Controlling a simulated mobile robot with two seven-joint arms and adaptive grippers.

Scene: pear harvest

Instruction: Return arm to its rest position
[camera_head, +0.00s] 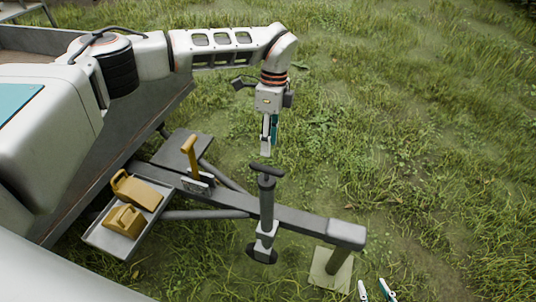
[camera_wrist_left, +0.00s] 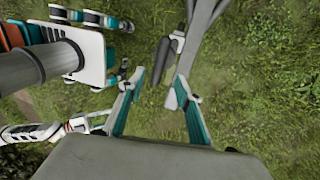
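My left arm (camera_head: 220,45) stretches in from the left across the top of the head view, then bends downward. Its gripper (camera_head: 268,138) hangs over the grass, just above the trailer's drawbar and seemingly free of it. In the left wrist view this gripper (camera_wrist_left: 161,85) has its two teal fingers spread apart, with nothing between them but the view of grass. Only the two fingertips of my right gripper (camera_head: 374,287) show at the bottom edge of the head view. They are apart, with grass between them.
A trailer drawbar (camera_head: 295,222) runs below my left gripper. A dark post with a handle (camera_head: 267,205) and a yellow lever (camera_head: 191,158) rise from it. A metal tray (camera_head: 106,243) holds two yellow wedge-shaped blocks (camera_head: 136,190). Open grass lies to the right.

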